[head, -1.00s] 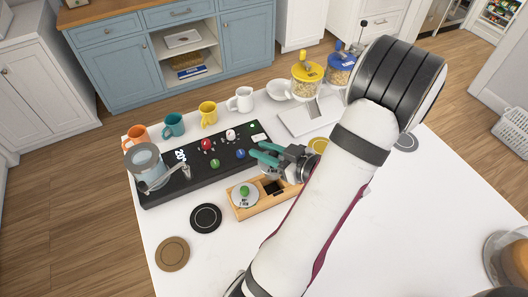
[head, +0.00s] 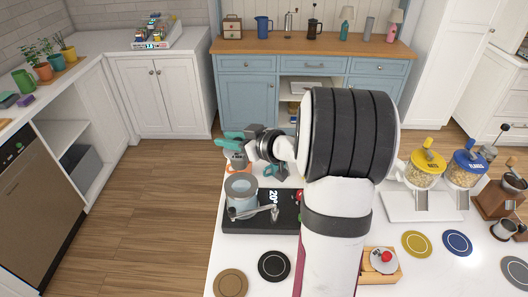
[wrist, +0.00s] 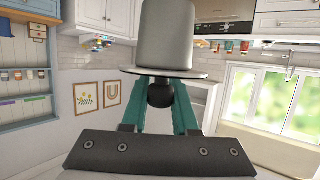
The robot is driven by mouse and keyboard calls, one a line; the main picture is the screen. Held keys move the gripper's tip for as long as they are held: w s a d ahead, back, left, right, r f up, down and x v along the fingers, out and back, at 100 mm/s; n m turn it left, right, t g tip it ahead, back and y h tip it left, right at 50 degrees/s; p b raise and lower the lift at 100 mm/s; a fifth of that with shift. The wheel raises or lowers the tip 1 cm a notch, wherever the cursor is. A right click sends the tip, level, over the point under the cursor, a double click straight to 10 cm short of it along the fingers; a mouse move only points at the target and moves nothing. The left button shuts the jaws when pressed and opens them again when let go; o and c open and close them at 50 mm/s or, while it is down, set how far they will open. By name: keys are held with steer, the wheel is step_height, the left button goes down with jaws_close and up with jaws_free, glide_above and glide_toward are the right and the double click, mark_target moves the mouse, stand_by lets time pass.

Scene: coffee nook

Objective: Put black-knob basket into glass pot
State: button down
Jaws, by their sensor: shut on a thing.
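In the wrist view, my gripper (wrist: 160,90) is shut on the black knob of the black-knob basket (wrist: 165,38), a plain grey cylinder with a thin, wide flange, pointing away from the fingers. In the head view, my gripper (head: 228,141) is raised at the table's far left edge, its teal fingers pointing left. The basket cannot be made out clearly there. A bluish see-through pot (head: 241,207) with a grey rim stands on the black station, nearer than my gripper and apart from it. It looks like the glass pot, but I cannot be sure.
A grey crank handle (head: 268,213) sticks out beside the pot. An orange mug (head: 236,169) and teal mug (head: 277,172) stand behind it. A wooden caddy (head: 378,277) holds a red-knob basket (head: 385,260). Dispensers (head: 424,173) stand right. My arm hides the table's middle.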

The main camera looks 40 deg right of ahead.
glide_above(234, 179)
steer(key=shift+a+f, duration=0.15)
steer(key=shift+f, duration=3)
steer(key=shift+f, duration=3.05)
steer(key=c, duration=0.6)
jaws_free()
steer(key=v, duration=1.5)
steer(key=shift+s, duration=0.4)
steer(key=shift+w+r, duration=0.1)
steer(key=shift+r, duration=0.05)
